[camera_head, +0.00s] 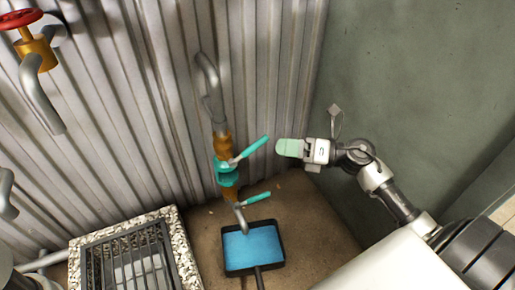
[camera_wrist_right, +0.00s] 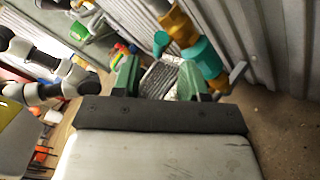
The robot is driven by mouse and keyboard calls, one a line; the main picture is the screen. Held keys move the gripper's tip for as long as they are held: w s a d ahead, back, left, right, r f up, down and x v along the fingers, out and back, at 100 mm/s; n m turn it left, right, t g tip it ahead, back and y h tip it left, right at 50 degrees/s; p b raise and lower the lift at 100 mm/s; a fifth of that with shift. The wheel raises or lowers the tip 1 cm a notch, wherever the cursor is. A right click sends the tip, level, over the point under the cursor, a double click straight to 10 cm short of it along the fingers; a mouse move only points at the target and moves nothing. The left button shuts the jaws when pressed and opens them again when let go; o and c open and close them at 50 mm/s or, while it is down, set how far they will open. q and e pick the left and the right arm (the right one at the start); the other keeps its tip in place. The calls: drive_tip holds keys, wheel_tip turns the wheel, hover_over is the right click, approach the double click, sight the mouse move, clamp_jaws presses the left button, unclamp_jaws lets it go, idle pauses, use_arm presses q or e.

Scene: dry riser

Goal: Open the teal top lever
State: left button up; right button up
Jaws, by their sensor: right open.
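The teal top lever (camera_head: 250,150) slants up and to the right from the upper valve body (camera_head: 226,171) on a grey and brass pipe. A second, shorter teal lever (camera_head: 257,198) sits lower on the same pipe. My right gripper (camera_head: 288,148) is just right of the top lever's tip, apart from it in the head view. In the right wrist view its two green fingers (camera_wrist_right: 158,78) are spread, with no object held between them. A teal lever end (camera_wrist_right: 160,42) shows beyond the fingers there, beside the teal valve (camera_wrist_right: 205,62). My left gripper is not clearly seen.
A blue tray with dark rim (camera_head: 253,248) lies on the floor below the pipe. A drain grate (camera_head: 130,270) is at lower left. A red-wheeled brass tap (camera_head: 35,45) is at upper left. Corrugated wall (camera_head: 130,90) stands behind; a green wall (camera_head: 420,80) is right.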

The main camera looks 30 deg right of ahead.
sight(258, 141)
drive_tip(key=b+x, duration=0.2)
drive_tip(key=x, duration=0.4)
drive_tip(key=shift+w+a, duration=0.2)
drive_tip(key=shift+a, duration=0.1)
clamp_jaws()
